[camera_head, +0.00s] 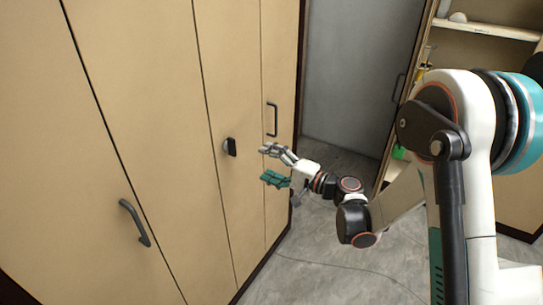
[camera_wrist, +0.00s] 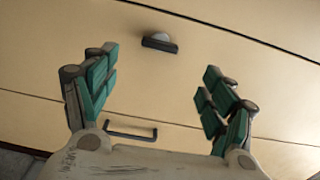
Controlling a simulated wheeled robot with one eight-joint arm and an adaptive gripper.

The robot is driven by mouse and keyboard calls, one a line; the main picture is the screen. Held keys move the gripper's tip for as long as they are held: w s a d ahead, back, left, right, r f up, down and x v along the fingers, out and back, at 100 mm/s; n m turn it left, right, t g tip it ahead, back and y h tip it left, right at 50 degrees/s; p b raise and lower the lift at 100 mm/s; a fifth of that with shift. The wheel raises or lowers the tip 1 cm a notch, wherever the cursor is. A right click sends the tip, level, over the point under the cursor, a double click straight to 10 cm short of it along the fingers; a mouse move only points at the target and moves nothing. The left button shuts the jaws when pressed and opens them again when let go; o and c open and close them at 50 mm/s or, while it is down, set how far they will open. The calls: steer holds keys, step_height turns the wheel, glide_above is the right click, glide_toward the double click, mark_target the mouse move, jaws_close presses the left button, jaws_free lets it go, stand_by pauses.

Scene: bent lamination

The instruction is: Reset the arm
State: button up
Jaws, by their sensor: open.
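My gripper (camera_head: 268,165) is open and empty in the middle of the head view, with its fingers pointing left toward the tan cabinet doors. In the wrist view my gripper (camera_wrist: 157,95) shows two spread fingers with green pads and nothing between them. A small black knob (camera_head: 230,147) on a cabinet door is just left of the fingertips; it also shows in the wrist view (camera_wrist: 160,43), past the fingers. I see no contact between the gripper and the knob or the doors.
The tan cabinet (camera_head: 150,90) fills the left side. A dark handle (camera_head: 135,222) is at its lower left, and another handle (camera_head: 272,119) is above my gripper. Open shelves (camera_head: 485,28) stand at the right.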

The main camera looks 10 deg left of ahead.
steer(key=s+d+r+n+h, duration=0.2)
steer(key=s+d+r+h, duration=0.2)
steer(key=d+r, duration=0.1)
steer(key=s+d+r+n+h, duration=0.1)
steer(key=s+d+h, duration=1.1)
steer(key=s+d, duration=1.3)
steer(key=shift+s+d+r+n+h, duration=0.15)
steer(key=shift+s+d+n+h, duration=0.15)
steer(key=shift+d+n, duration=0.6)
steer(key=shift+d, duration=0.2)
